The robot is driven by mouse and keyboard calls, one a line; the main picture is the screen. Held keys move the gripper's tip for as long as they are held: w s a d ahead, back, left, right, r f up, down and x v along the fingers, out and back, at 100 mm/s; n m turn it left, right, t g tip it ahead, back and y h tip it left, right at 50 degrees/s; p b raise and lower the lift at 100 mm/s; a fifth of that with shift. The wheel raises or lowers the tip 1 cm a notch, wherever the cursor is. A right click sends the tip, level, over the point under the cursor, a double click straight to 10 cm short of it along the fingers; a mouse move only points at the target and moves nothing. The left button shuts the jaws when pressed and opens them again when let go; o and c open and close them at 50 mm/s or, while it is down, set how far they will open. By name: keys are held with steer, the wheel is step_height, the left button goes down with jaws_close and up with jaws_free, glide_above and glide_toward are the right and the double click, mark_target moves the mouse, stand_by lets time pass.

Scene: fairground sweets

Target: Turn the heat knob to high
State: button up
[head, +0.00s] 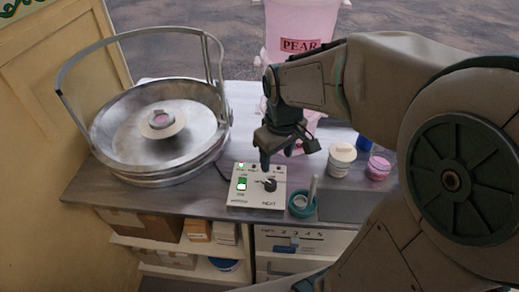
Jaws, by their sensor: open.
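The heat knob (270,185) is a small black knob on the right half of a pale control box (238,200). Lettering that seems to read HEAT is below it, and small marks are around it. Which way the knob points is too small to tell. My gripper (288,158) is open and empty, pointing down above the back of the box. Its left finger is just above and behind the knob, apart from it as far as I can see; the other finger is farther right. A green switch (242,183) is on the box's left half.
A large metal bowl with a hoop handle (160,92) stands left of the box. A teal cup with a stick (302,204) is close on the right. A white-lidded jar (341,160), a pink jar (378,167) and a pink PEAR container (300,28) are farther off.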

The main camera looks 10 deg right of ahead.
mark_target(270, 183)
steer(key=w+f+n, duration=0.1)
steer(key=f, duration=0.4)
steer(key=w+f+p, duration=0.1)
steer(key=w+f, duration=0.1)
steer(key=f, duration=0.3)
steer(key=w+f+n, duration=0.1)
steer(key=w+f, duration=0.1)
steer(key=f, duration=0.4)
steer(key=shift+n+g, duration=0.3)
steer(key=shift+g, duration=0.1)
steer(key=shift+c, duration=0.3)
steer(key=c, duration=0.9)
